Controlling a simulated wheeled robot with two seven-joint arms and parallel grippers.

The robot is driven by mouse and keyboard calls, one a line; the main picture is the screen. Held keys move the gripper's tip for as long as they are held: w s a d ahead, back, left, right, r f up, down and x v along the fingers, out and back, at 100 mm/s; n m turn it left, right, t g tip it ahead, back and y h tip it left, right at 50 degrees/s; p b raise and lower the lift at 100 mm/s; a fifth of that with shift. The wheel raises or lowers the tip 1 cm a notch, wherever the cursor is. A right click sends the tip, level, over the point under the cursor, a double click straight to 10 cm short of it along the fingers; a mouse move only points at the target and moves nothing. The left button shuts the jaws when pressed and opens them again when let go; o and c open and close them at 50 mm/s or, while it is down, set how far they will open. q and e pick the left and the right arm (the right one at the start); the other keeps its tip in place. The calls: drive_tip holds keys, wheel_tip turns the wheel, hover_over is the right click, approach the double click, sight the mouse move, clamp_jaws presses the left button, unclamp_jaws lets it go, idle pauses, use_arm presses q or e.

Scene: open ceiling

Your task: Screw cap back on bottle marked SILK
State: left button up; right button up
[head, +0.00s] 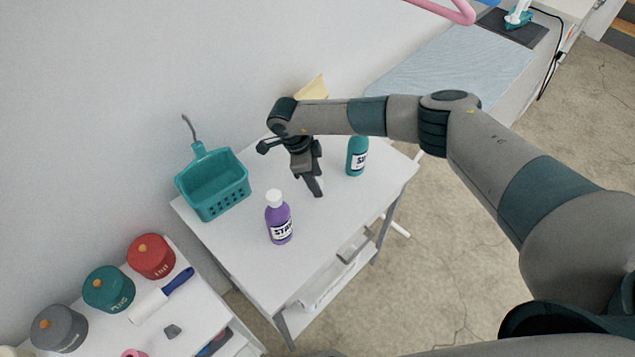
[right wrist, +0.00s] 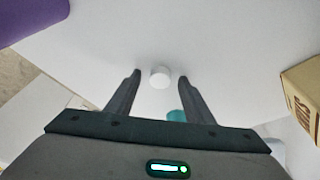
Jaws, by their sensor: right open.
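A teal bottle (head: 357,157) stands upright on the white table; its label shows only the first letters, seemingly "SI", and its top is hidden behind my right arm. My right gripper (head: 317,190) points down at the table, left of the teal bottle, open. In the right wrist view a small round white cap (right wrist: 160,77) lies on the table between the two fingertips (right wrist: 160,80), with gaps at both sides. The cap is not visible in the head view. A bit of teal, likely the bottle (right wrist: 177,116), shows behind the right finger. My left gripper is not in view.
A purple bottle (head: 279,222) with a white cap stands left of my right gripper. A teal basket (head: 213,188) is at the table's left rear. A tan box (head: 312,89) stands behind my arm. The table's front middle is clear.

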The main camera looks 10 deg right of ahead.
sight(321, 182)
drive_tip(key=shift+c, duration=0.3)
drive_tip(key=c, duration=1)
drive_tip(key=shift+r, duration=0.15)
drive_tip(key=shift+w+r+b, duration=0.1)
drive_tip(key=shift+r+b, duration=0.4)
drive_tip(key=shift+b, duration=0.05)
wheel_tip(321, 182, up, 2)
drive_tip(key=shift+r+b, duration=0.15)
drive_tip(key=shift+b, duration=0.6)
drive_tip(key=s+d+r+b, duration=0.4)
drive_tip(key=s+d+r, duration=0.3)
drive_tip(key=s, duration=0.2)
drive_tip(key=shift+d+r, duration=0.25)
drive_tip(key=shift+d, duration=0.15)
